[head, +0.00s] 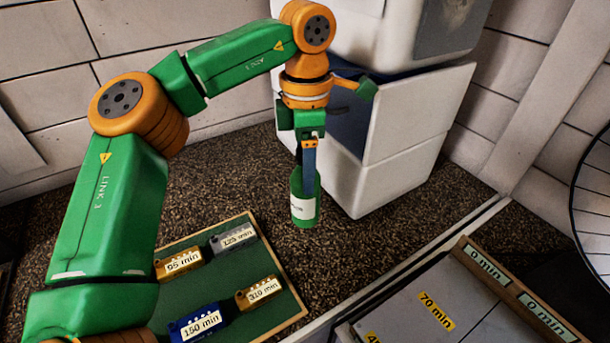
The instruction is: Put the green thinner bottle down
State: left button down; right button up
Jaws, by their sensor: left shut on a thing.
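The green thinner bottle (304,208) has a green body and a white label. It hangs roughly upright in front of the white cabinet. My left gripper (309,158) points down and is shut on the upper part of the bottle. Whether the bottle's base touches the dark speckled surface (262,188) is hard to tell from this angle. My right gripper is not in view.
A green tray (287,306) with a wooden rim holds several small labelled blocks, including a grey one (233,238). The white cabinet (372,180) stands close behind the bottle. A board with time labels (437,311) lies at lower right. Speckled surface right of the tray is clear.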

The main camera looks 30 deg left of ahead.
aim_at(305, 209)
pick_arm(q)
jog(key=w+f, duration=0.1)
jog(key=w+a+f+p, duration=0.1)
jog(key=f, duration=0.1)
jog(key=shift+a, duration=0.15)
jog(key=f, duration=0.3)
jog(key=shift+w+a+f, duration=0.15)
jog(key=shift+w+f, duration=0.15)
jog(key=shift+f, duration=0.1)
jog(key=shift+f, duration=0.2)
jog(key=shift+c, duration=0.4)
grip_release()
jog(key=shift+r, duration=0.1)
jog(key=shift+r, duration=0.1)
